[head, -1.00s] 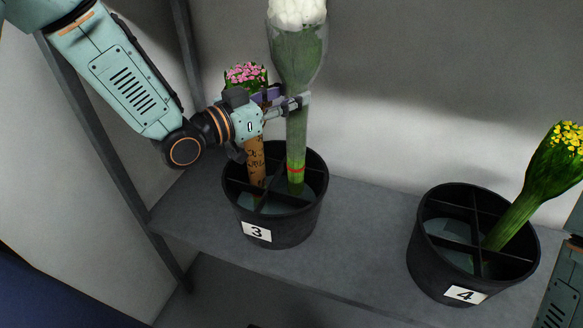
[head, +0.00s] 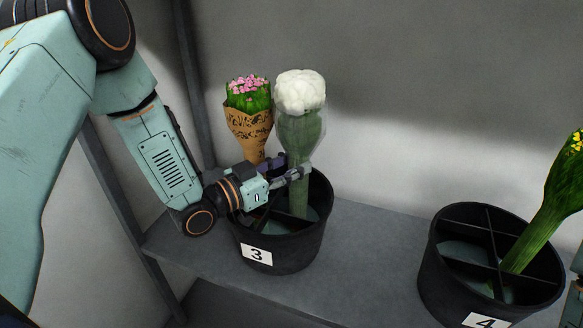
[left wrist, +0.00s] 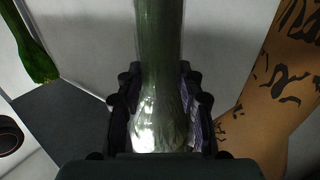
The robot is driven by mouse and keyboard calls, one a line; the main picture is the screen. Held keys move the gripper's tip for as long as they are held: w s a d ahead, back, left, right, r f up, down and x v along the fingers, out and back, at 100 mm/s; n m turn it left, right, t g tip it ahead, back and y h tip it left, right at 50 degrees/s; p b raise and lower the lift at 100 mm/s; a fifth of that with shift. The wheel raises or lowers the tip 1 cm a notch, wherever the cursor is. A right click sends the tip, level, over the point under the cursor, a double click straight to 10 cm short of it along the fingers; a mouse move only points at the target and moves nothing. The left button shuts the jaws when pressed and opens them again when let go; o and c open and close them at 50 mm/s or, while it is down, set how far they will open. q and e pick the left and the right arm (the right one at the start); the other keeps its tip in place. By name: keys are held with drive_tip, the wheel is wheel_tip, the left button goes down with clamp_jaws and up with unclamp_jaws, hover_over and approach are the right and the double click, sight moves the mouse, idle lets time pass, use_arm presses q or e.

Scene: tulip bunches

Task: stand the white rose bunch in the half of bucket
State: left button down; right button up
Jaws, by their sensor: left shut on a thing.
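The white rose bunch (head: 300,93), in a clear green-tinted sleeve, stands nearly upright in bucket 3 (head: 300,257), its lower stems inside the right part of the bucket. My left gripper (head: 290,177) is shut on its sleeve just above the bucket's rim. In the left wrist view the sleeve (left wrist: 161,60) runs up between the fingers (left wrist: 160,115). The stem ends are hidden by the bucket wall.
A pink bunch in printed brown paper (head: 249,125) stands close to the left in bucket 3; its wrap also fills the right of the left wrist view (left wrist: 275,100). Bucket 4 (head: 440,285), with dividers, holds a yellow bunch (head: 545,215). Bare shelf (head: 370,245) lies between the buckets.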

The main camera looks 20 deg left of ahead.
use_arm(q)
drive_tip(key=shift+s, duration=0.1)
drive_tip(key=c, duration=0.9)
unclamp_jaws()
drive_tip(key=shift+o, duration=0.2)
drive_tip(key=shift+r, duration=0.1)
drive_tip(key=shift+s+a+r, duration=0.1)
drive_tip(key=shift+a, duration=0.05)
drive_tip(key=p+v, duration=0.5)
drive_tip(key=v, duration=0.6)
drive_tip(key=shift+s, duration=0.3)
drive_tip(key=shift+s+a, duration=0.1)
drive_tip(key=shift+a, duration=0.1)
